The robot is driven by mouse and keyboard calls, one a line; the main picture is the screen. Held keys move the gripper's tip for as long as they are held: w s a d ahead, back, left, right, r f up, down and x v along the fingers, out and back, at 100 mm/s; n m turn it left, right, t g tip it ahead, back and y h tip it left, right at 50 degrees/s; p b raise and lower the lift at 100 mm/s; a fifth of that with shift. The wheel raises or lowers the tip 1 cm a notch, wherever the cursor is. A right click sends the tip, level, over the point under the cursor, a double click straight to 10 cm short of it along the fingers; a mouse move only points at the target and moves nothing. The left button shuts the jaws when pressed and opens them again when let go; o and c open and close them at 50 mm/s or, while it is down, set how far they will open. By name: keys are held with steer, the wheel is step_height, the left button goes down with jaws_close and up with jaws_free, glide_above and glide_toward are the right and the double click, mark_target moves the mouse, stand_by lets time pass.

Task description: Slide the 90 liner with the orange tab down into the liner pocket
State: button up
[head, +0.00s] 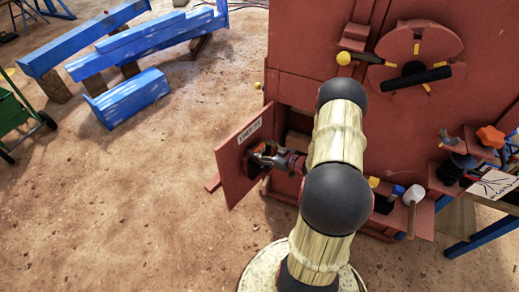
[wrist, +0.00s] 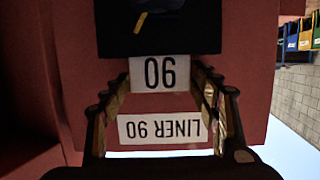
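My gripper (head: 264,156) is low beside the machine, in front of a red panel (head: 232,165) that stands out from it. In the wrist view its fingers (wrist: 162,82) are spread apart, with no object clearly held between them. Between and beyond the fingers are an upside-down white "90" label (wrist: 160,73) and a "LINER 90" label (wrist: 162,128) on red. A dark block or recess (wrist: 180,35) with a small orange-yellow mark (wrist: 142,22) lies above the "90" label; I cannot tell whether it is the liner. The liner pocket is not clearly identifiable.
The red machine (head: 300,60) fills the right side, with a round hub (head: 415,60) and a ledge of tools, including a mallet (head: 413,195). Blue beams (head: 130,95) lie at upper left, near a green cart (head: 15,115). Bare ground lies open at left.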

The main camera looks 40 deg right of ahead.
steer(key=shift+o, duration=1.2)
steer(key=shift+s+a+f, duration=0.1)
steer(key=shift+f, duration=0.05)
steer(key=v, duration=1.2)
